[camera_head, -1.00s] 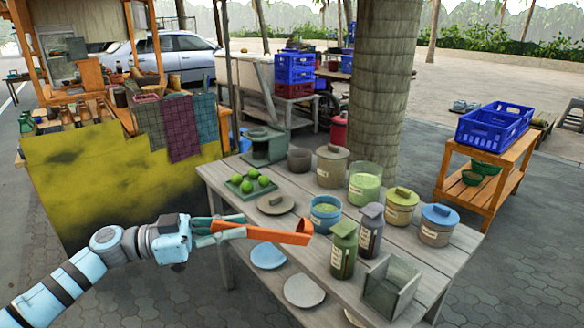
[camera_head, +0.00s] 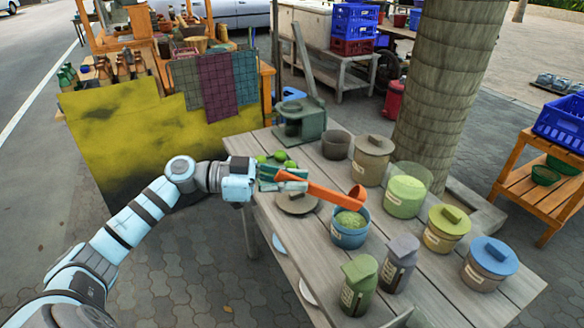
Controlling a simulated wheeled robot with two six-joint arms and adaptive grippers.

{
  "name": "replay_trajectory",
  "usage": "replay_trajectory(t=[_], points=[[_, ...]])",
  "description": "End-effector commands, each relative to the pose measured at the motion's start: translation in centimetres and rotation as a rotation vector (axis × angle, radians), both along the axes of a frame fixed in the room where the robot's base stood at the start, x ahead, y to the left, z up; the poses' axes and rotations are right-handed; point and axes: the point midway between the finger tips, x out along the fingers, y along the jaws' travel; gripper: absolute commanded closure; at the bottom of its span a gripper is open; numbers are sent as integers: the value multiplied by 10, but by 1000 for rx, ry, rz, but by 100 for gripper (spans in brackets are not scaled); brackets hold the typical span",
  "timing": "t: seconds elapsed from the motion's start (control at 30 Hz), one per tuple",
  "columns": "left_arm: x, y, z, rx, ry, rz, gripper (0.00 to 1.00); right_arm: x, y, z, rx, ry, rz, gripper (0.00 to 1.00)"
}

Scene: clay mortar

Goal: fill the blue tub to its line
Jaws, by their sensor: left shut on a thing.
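The blue tub (camera_head: 347,240) stands open on the table with green grainy stuff in it, heaped in the middle; I cannot make out a line on it. My left gripper (camera_head: 284,180) is shut on the handle of an orange scoop (camera_head: 325,192). The scoop's cup end is above the far rim of the blue tub; I cannot see what is inside the cup. A clear tub (camera_head: 404,198) with pale green stuff stands behind and right of the blue tub. My right gripper is not in view.
The wooden table (camera_head: 325,270) also holds a lidded beige tub (camera_head: 371,160), a yellow-lidded tub (camera_head: 445,229), a blue-lidded tub (camera_head: 488,265), a green jar (camera_head: 357,285) and a grey jar (camera_head: 397,265). A flat round lid (camera_head: 296,203) and green fruit (camera_head: 279,157) lie near my gripper.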

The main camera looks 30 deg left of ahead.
Motion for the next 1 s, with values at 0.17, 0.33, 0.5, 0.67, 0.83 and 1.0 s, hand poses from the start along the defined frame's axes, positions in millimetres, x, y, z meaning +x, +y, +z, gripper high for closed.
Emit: replay_trajectory(t=[0.17, 0.33, 0.5, 0.67, 0.83, 1.0], points=[[5, -11, 34, 108, 50, -1, 100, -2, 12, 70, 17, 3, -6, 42], [9, -22, 50, 219, 102, 2, 100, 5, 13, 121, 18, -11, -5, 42], [15, -33, 66, 339, 158, 4, 100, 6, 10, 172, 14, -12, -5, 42], [23, -52, 82, 479, 222, 1, 100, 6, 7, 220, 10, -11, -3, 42], [39, -86, 93, 696, 327, 2, 100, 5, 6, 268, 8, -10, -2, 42], [51, -111, 89, 888, 416, 4, 100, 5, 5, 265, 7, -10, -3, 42]])
